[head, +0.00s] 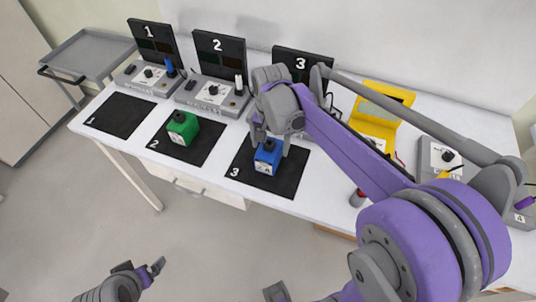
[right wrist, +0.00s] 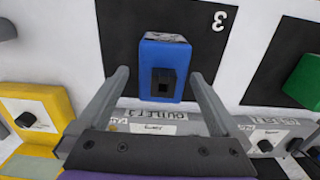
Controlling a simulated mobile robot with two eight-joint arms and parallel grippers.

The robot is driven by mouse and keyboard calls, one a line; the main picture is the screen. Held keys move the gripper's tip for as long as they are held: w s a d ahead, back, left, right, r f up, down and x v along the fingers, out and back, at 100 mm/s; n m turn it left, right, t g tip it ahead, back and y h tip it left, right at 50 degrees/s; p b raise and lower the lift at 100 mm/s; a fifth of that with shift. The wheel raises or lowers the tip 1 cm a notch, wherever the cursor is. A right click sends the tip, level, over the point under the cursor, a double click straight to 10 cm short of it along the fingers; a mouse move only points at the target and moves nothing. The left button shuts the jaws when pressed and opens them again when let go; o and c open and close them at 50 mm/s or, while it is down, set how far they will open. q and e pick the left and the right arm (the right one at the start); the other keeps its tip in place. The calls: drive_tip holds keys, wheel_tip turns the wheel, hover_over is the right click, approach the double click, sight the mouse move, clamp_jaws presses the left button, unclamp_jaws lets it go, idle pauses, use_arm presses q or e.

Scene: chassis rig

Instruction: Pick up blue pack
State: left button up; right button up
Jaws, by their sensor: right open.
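In the right wrist view the blue pack (right wrist: 164,68) lies just beyond and between the fingertips. My right gripper (head: 271,143) is open above the pack, with its fingers pointing down at either side. In the right wrist view the right gripper (right wrist: 158,74) shows both fingers spread, with gaps beside the pack. Contact is not visible. My left gripper (head: 142,271) is low at the front, away from the table; its opening is unclear.
A green pack (head: 183,127) stands on mat 2 (head: 207,150), left of the blue one. Mat 1 (head: 120,116) is bare. Grey control boxes with displays line the back. A yellow case (head: 378,123) stands to the right. A grey cart (head: 86,55) is at far left.

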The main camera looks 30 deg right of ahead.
sight(269, 155)
drive_tip(key=f, duration=0.6)
drive_tip(key=shift+w, duration=0.25)
clamp_jaws()
